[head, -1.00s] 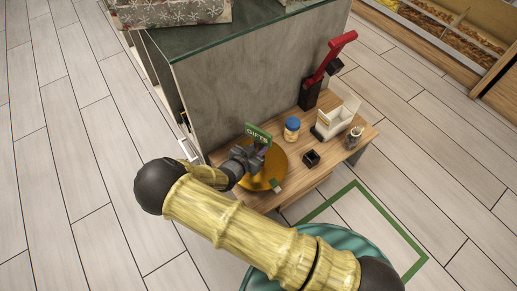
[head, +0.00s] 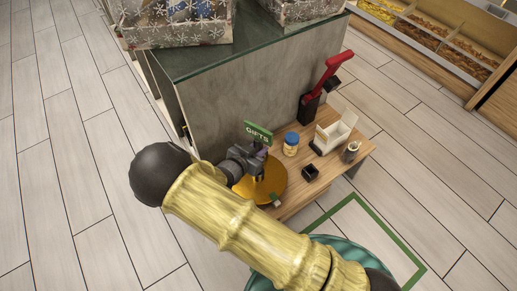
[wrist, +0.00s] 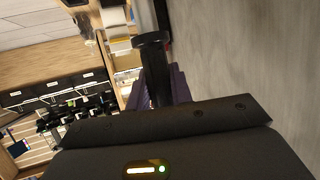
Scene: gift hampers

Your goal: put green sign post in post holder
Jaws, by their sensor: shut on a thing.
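The green sign post, with a small green board marked GIFTS (head: 258,132), is in my gripper (head: 260,151) above the gold round disc (head: 266,184) in the head view. My gripper is shut on its post, just under the board. In the wrist view, the dark post (wrist: 157,78) stands between the purple fingers. The board is slightly tilted in the head view. A small black square open holder (head: 311,172), likely the post holder, stands on the wooden table, right of the disc and apart from the sign.
A jar with a blue lid (head: 291,144), a white open box (head: 334,132), a small metal canister (head: 351,152) and a red-handled device (head: 322,85) stand on the wooden table (head: 335,170). A grey counter wall (head: 245,85) rises behind. Snowflake crates (head: 180,35) sit on top.

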